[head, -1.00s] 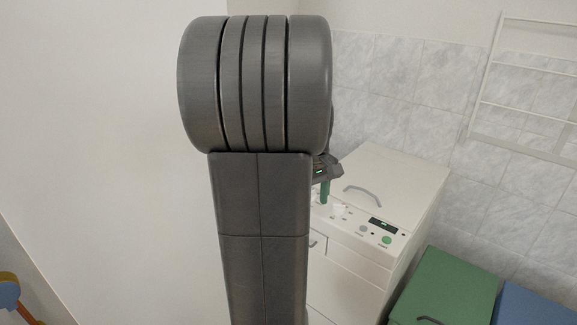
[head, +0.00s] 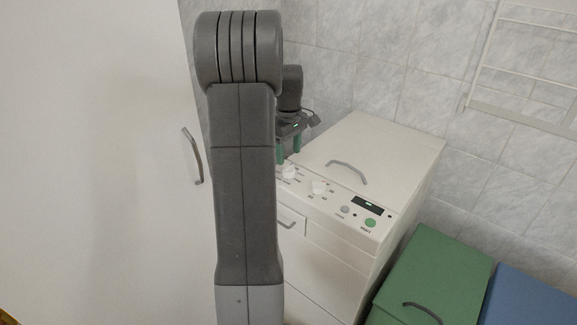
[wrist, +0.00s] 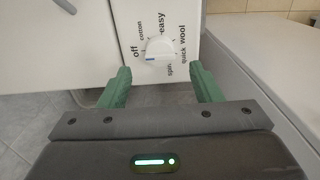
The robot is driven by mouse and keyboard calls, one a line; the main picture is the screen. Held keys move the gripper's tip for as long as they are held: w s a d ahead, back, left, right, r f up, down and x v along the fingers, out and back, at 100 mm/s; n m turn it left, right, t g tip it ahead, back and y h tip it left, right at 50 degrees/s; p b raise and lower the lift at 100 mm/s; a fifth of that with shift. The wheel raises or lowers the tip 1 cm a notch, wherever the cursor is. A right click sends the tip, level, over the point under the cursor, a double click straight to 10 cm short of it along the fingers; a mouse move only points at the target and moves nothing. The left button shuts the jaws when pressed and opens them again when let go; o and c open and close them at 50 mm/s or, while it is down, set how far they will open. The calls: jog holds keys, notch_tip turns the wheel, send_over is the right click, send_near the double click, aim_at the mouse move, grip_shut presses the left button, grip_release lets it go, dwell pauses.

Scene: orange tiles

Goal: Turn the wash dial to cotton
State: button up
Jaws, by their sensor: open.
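The wash dial (wrist: 160,48) is a white round knob on the machine's control panel, with a blue mark at its lower left edge. In the wrist view the words off, cotton, easy, wool, quick and spin surround it. The mark is nearest "off"; "cotton" (wrist: 142,30) is at the dial's upper left. My gripper (wrist: 163,82) is open, its two green fingers apart and empty. The dial is ahead of the gap between them, and no contact shows. In the head view my gripper (head: 289,150) is just above the dial (head: 289,172), partly behind my arm.
The white washing machine (head: 370,155) has a second white knob (head: 319,187), a small display (head: 367,205) and a green button (head: 370,223). A green box (head: 435,270) and a blue box (head: 525,295) stand to its right. A white door (head: 120,130) with a grey handle is at left.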

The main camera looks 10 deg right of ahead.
aim_at(289, 166)
jog(key=shift+f, duration=2.8)
jog(key=c, duration=1)
jog(key=shift+m, duration=0.4)
jog(key=m+p, duration=0.1)
jog(key=m, duration=0.2)
jog(key=shift+r+m, duration=0.1)
jog(key=shift+m, duration=0.2)
jog(key=m+p, duration=0.1)
jog(key=m, duration=0.4)
jog(key=shift+m, duration=0.3)
